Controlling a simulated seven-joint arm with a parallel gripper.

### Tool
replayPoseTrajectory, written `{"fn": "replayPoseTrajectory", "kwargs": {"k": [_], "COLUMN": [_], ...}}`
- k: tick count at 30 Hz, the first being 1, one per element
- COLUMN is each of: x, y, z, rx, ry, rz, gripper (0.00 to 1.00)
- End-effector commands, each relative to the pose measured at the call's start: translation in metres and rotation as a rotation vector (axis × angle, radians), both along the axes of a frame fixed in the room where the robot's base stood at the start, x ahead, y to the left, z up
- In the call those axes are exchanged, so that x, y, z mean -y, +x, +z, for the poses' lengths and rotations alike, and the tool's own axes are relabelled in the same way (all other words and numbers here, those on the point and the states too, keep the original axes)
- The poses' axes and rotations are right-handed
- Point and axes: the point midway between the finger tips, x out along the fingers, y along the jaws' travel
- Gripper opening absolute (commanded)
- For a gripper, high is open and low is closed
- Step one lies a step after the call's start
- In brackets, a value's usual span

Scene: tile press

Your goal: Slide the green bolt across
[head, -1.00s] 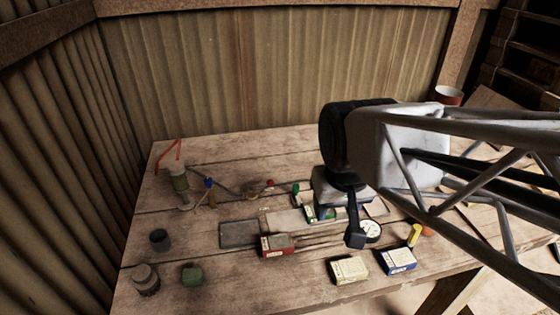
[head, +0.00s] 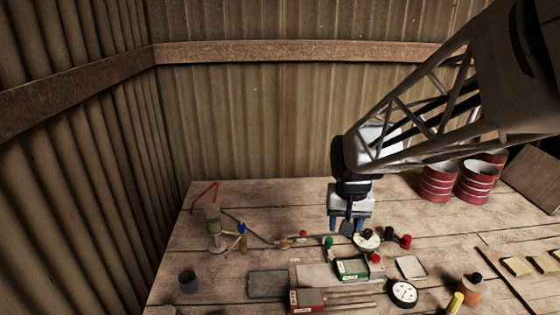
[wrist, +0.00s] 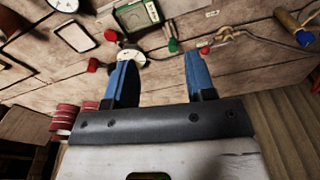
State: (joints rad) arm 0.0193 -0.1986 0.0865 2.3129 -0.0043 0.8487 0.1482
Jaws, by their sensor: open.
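The green bolt knob (head: 329,242) stands on the bench just left of the green-framed box (head: 352,268). In the wrist view the green knob (wrist: 173,44) shows beyond and between my fingertips, beside the green-framed box (wrist: 138,15). My gripper (head: 346,226) has blue fingers, points down and is at the back of the bench, behind the green knob. In the wrist view my gripper (wrist: 157,62) is open with nothing between its fingers. It looks apart from the knob; its height above the bench is hard to tell.
A white disc (head: 366,239) and red knobs (head: 374,257), (head: 406,240) sit right of the green knob. A red knob (head: 303,233) is to its left. Red-striped cans (head: 437,183) stand at the back right. A dial (head: 404,293) lies in front.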

Motion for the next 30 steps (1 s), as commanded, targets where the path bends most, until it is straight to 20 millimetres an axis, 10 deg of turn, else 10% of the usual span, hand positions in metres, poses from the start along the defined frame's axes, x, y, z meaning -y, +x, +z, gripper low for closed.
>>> {"fn": "replayPoseTrajectory", "kwargs": {"k": [18, 30], "x": [0.005, 0.007], "y": [0.103, 0.124], "z": [-0.073, -0.092], "rx": [-0.078, -0.092], "ry": [0.008, 0.009], "rz": [-0.08, -0.098], "gripper": [0.5, 0.5]}}
